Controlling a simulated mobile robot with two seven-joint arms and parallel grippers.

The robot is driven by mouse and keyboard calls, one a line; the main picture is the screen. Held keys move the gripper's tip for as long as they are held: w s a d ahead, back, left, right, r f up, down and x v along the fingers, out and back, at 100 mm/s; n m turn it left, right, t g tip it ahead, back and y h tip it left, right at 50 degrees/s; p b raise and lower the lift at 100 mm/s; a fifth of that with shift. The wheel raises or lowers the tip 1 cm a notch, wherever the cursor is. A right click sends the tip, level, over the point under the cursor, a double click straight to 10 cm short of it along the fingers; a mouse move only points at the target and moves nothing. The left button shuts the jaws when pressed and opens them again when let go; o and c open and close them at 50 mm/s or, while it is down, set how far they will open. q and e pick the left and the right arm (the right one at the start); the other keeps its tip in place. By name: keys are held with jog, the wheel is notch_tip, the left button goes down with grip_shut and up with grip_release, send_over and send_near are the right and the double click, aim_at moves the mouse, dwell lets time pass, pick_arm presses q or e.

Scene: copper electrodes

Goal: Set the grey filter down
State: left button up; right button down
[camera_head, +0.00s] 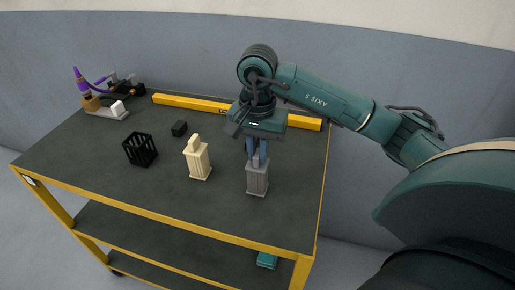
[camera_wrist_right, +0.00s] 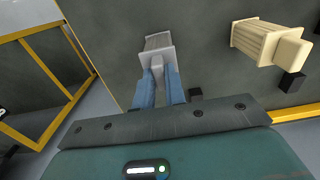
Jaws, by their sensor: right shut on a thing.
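The grey filter (camera_head: 257,180) is upright at the right part of the dark tabletop in the head view. It also shows in the right wrist view (camera_wrist_right: 158,44). My right gripper (camera_head: 257,158) is above it, its blue fingers shut on the narrow top of the filter; the fingers show in the wrist view too (camera_wrist_right: 160,78). The filter's base appears at or very near the table surface; I cannot tell whether it touches. My left gripper is not in view.
A cream filter (camera_head: 197,160) stands left of the grey one. A black basket (camera_head: 140,149) and a small black block (camera_head: 179,128) are farther left. A purple-tipped device (camera_head: 84,92) stands at the back left. A yellow bar (camera_head: 190,102) lies along the back. The table's front (camera_head: 200,228) is clear.

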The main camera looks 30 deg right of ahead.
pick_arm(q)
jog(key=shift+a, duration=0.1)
pick_arm(e)
jog(key=shift+f, duration=0.1)
jog(key=c, duration=1.9)
grip_release()
jog(key=shift+f+b, duration=0.1)
jog(key=shift+b, duration=0.2)
jog(key=o, duration=0.4)
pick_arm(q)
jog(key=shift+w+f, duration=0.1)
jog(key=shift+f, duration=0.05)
pick_arm(e)
jog(key=shift+o, duration=0.2)
jog(key=shift+r+p, duration=0.3)
jog(key=shift+p, duration=0.05)
pick_arm(q)
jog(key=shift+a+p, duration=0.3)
jog(key=shift+p, duration=0.2)
pick_arm(e)
notch_tip(320, 180, up, 12)
